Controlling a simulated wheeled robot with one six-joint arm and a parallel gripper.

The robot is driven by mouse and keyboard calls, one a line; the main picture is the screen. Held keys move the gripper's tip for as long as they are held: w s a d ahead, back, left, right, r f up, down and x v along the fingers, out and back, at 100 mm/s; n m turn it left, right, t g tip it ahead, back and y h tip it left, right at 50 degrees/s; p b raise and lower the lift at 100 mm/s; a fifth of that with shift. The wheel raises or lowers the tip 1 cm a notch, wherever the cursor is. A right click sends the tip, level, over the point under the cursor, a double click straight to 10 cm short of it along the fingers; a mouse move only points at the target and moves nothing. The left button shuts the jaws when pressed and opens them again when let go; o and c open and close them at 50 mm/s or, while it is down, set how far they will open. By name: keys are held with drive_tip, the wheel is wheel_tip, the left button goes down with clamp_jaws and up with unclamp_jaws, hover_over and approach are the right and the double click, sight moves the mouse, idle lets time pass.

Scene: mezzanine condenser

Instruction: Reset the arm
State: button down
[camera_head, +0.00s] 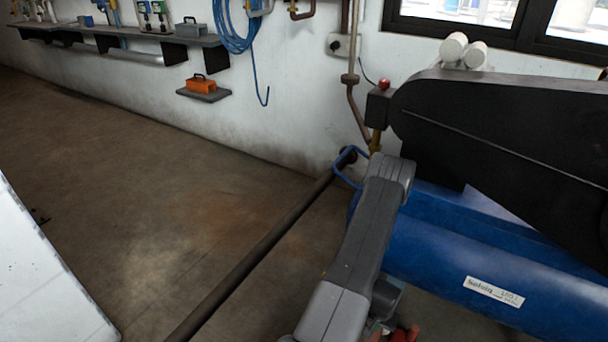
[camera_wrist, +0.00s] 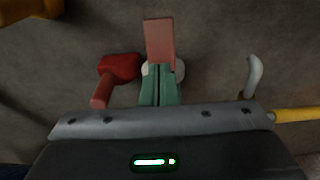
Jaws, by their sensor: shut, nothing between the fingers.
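My gripper (camera_wrist: 160,68) shows in the wrist view as two green fingers side by side, shut with nothing between them. A flat pinkish-red piece (camera_wrist: 160,38) shows just past the fingertips; I cannot tell whether they touch it. A red part with a stubby handle (camera_wrist: 118,72) is just left of the fingers. A whitish part shows partly behind the fingers. In the head view my arm reaches in from the bottom and bends back down in front of the blue tank (camera_head: 440,260). My gripper is not clearly seen there; a bit of red shows at the bottom edge.
A black machine cover (camera_head: 480,120) sits above the tank. A dark pipe (camera_head: 250,260) runs along the floor. A wall shelf (camera_head: 110,36) and a small ledge with an orange toolbox (camera_head: 201,84) are at upper left. A yellow rod (camera_wrist: 295,115) is at right in the wrist view. Floor at left is mostly open.

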drive_tip(key=shift+w+d+r+p, duration=0.15)
drive_tip(key=shift+r+p, duration=1.25)
drive_tip(key=shift+p, duration=0.9)
